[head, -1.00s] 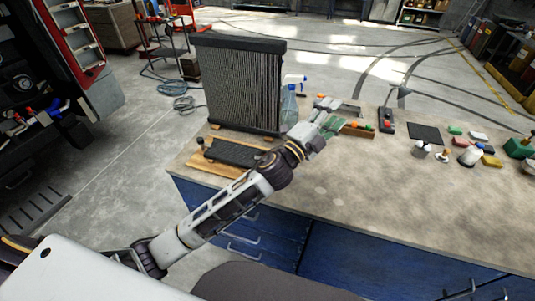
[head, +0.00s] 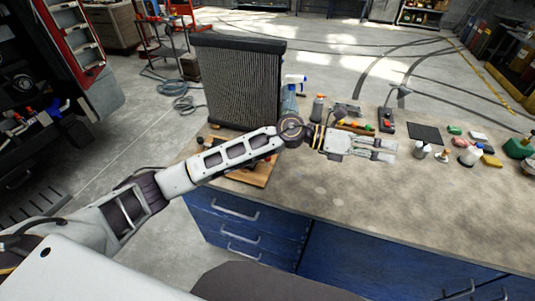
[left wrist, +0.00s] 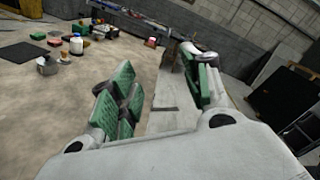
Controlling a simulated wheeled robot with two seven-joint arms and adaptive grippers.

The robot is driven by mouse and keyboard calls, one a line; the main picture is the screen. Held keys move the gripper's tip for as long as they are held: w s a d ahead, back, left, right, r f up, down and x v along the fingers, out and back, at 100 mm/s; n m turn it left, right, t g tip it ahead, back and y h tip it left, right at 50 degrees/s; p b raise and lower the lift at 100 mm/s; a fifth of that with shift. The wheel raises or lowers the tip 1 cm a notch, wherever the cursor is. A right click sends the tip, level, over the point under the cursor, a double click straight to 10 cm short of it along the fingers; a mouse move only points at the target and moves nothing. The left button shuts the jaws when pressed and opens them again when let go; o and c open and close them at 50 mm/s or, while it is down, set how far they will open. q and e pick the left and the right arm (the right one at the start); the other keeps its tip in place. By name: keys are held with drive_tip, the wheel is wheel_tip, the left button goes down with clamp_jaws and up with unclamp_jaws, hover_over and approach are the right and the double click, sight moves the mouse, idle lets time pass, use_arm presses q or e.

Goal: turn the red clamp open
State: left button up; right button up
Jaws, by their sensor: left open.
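I cannot make out a red clamp for certain. A small red part shows on a dark upright block (head: 387,118) at the back of the workbench, beyond my left gripper. My left gripper (head: 392,151) is open and empty above the bench, its fingers pointing right. In the left wrist view its green-padded fingers (left wrist: 158,88) are apart with nothing between them. A wooden board (head: 253,174) lies at the bench's left end, partly hidden by my left arm. My right gripper is out of view.
A tall dark radiator (head: 240,85) stands at the bench's left end, with a spray bottle (head: 290,97) beside it. A black mat (head: 424,134), bottles and small blocks lie to the right. The front of the worktop (head: 400,205) is clear.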

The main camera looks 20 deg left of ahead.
use_arm(q)
drive_tip(key=w+a+f+m+g+y, duration=0.1)
drive_tip(key=w+a+f+m+y, duration=0.4)
drive_tip(key=a+f+y, duration=0.6)
drive_tip(key=w+a+r+y, duration=0.1)
drive_tip(key=w+a+y, duration=0.1)
drive_tip(key=a, duration=0.8)
drive_tip(key=w+a+r+m+y, duration=0.1)
drive_tip(key=w+a+r+y, duration=0.1)
drive_tip(key=a, duration=0.9)
drive_tip(key=w+y, duration=0.1)
drive_tip(key=y, duration=0.1)
drive_tip(key=shift+w+r+y, duration=0.2)
drive_tip(key=shift+w+y, duration=0.1)
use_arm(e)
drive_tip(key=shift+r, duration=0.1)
use_arm(q)
drive_tip(key=shift+f, duration=0.1)
wheel_tip(320, 180, down, 13)
drive_tip(key=p, duration=0.3)
drive_tip(key=shift+f, duration=0.35)
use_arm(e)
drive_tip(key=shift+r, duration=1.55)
use_arm(q)
drive_tip(key=shift+c, duration=0.2)
